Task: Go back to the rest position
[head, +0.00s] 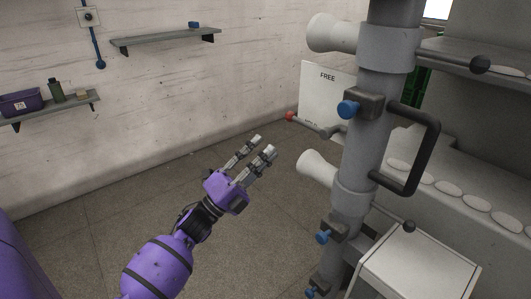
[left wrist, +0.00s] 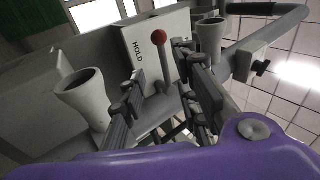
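My left gripper (head: 264,146) is held out over the floor in the head view, left of the winder's grey column. Its two fingers are apart with nothing between them. In the left wrist view its fingers (left wrist: 160,66) stand either side of the lever with a red knob (left wrist: 159,37), which appears beyond them. In the head view the red knob (head: 290,116) is up and right of the fingertips, with a visible gap. My right gripper is not in view.
The grey column (head: 365,150) with white cones (head: 318,170), a black handle (head: 433,150) and blue knobs stands close on the right. Wall shelves (head: 165,39) are far left. The floor between is clear.

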